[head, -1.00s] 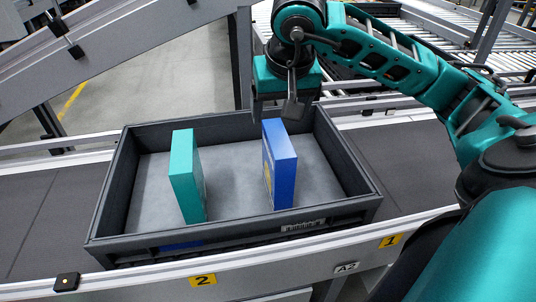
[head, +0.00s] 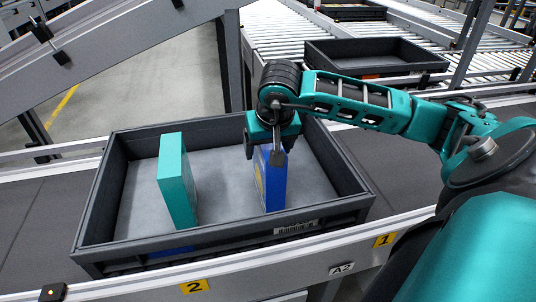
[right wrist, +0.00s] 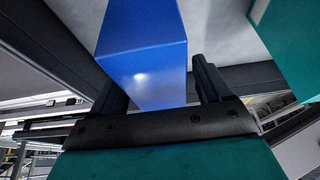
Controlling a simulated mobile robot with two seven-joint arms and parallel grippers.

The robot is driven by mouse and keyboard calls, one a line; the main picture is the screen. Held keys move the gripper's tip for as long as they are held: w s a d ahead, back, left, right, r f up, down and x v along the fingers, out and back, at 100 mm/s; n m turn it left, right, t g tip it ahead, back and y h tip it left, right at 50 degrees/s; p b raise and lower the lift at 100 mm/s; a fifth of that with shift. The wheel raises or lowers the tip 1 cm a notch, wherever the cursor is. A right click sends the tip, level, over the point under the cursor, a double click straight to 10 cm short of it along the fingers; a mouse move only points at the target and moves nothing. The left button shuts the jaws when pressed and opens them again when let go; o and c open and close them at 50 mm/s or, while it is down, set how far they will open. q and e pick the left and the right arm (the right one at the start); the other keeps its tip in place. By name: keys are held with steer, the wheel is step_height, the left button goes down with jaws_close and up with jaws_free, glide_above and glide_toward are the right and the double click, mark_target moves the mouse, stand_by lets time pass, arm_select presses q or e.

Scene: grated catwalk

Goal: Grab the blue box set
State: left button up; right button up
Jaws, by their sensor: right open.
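The blue box set (head: 274,186) stands upright in the right half of a dark grey tote (head: 97,210). My right gripper (head: 265,150) is over the top of the blue box, with its arm coming in from the right. In the right wrist view the two fingers of my right gripper (right wrist: 160,88) are open, one on each side of the blue box (right wrist: 145,62). Whether they touch it cannot be told. The far upper part of the blue box is hidden by the gripper in the head view. My left gripper is not in view.
A teal box (head: 176,180) stands upright in the left half of the tote, with bare floor between the boxes. The tote sits on a dark conveyor belt (head: 40,212). Another grey tote (head: 375,57) stands on rollers at the back right.

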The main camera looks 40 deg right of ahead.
steer(key=shift+f+b, duration=0.25)
steer(key=shift+b, duration=0.15)
stand_by(0.5)
steer(key=shift+c, duration=0.3)
jaws_close()
stand_by(0.5)
